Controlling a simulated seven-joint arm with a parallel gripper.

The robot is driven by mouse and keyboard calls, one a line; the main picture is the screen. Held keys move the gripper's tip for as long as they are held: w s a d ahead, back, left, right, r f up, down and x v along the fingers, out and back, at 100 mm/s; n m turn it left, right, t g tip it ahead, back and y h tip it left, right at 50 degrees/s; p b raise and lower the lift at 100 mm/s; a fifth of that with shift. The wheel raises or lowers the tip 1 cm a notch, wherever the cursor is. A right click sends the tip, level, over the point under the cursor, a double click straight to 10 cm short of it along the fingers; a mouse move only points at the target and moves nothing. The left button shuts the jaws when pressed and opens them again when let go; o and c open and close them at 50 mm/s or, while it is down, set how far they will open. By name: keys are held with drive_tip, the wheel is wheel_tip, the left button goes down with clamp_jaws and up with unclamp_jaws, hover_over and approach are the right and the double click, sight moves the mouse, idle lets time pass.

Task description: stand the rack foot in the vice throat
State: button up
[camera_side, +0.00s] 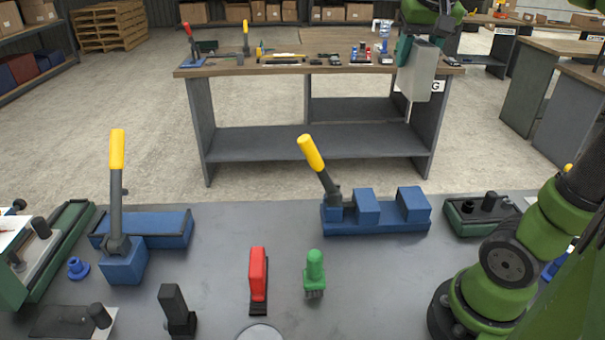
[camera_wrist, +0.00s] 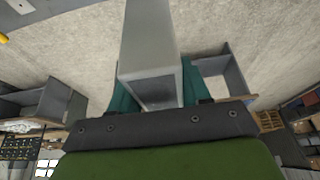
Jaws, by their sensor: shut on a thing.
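My gripper (camera_side: 414,48) is high at the top right of the side view, its teal fingers shut on a long grey block, which I take as the rack foot (camera_side: 420,78). The block hangs upright below the fingers, clear of everything. In the wrist view the rack foot (camera_wrist: 150,40) sits between the two fingers (camera_wrist: 160,92). The blue vice (camera_side: 375,218) stands on the near grey table, below and to the left of my gripper in the side view. Its throat is the gap between two blue blocks, and looks empty. Its yellow-tipped lever leans left.
Another blue clamp (camera_side: 123,262) with an upright yellow-tipped lever stands at left, by a blue tray (camera_side: 150,228). A red upright tool (camera_side: 258,275), a green knobbed piece (camera_side: 315,270) and a black block (camera_side: 176,308) stand in front. A dark green tray (camera_side: 465,225) lies right of the vice.

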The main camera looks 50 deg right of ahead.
wheel_tip(320, 180, down, 29)
drive_tip(key=shift+w+a+r, duration=0.1)
drive_tip(key=shift+w+a, duration=0.05)
drive_tip(key=shift+f, duration=1)
idle(1.3)
drive_tip(key=o, duration=1.3)
drive_tip(key=shift+o, duration=0.2)
wheel_tip(320, 180, up, 6)
